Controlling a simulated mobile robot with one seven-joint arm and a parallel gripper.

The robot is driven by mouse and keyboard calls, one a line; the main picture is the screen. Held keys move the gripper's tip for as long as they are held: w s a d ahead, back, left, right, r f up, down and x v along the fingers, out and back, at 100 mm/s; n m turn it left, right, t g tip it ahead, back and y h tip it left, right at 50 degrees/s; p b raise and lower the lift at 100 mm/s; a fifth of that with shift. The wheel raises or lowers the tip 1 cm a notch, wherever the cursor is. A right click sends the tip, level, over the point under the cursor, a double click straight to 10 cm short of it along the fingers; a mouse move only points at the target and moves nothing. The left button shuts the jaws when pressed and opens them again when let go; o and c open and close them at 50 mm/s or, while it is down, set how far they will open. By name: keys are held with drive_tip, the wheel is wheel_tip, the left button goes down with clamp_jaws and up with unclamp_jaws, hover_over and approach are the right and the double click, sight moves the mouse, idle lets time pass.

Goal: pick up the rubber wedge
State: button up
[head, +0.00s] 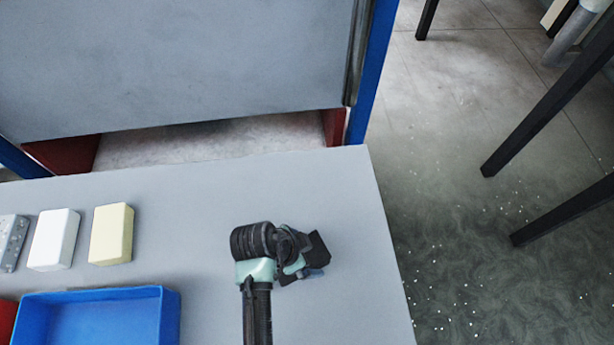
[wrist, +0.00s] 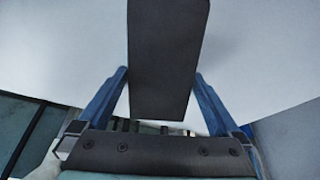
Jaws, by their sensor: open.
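The rubber wedge (wrist: 165,50) is a dark grey, flat-faced block in the wrist view. It extends from the top edge down between the two blue fingers of my gripper (wrist: 160,76). The fingers are open, one on each side of the wedge, with their tips close to its sides; I cannot tell whether they touch it. In the head view the wedge (head: 319,247) is a dark piece on the grey table, partly hidden by my gripper (head: 305,271), which is low over the tabletop.
A blue tray (head: 100,294) stands at the table's front left. Behind it are a cream block (head: 111,234), a white block (head: 54,240) and a speckled grey block (head: 10,242). A press with a grey panel (head: 180,65) stands behind the table (head: 200,200). The table's right edge is near.

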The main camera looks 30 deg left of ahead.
idle(0.3)
drive_tip(key=c, duration=1.4)
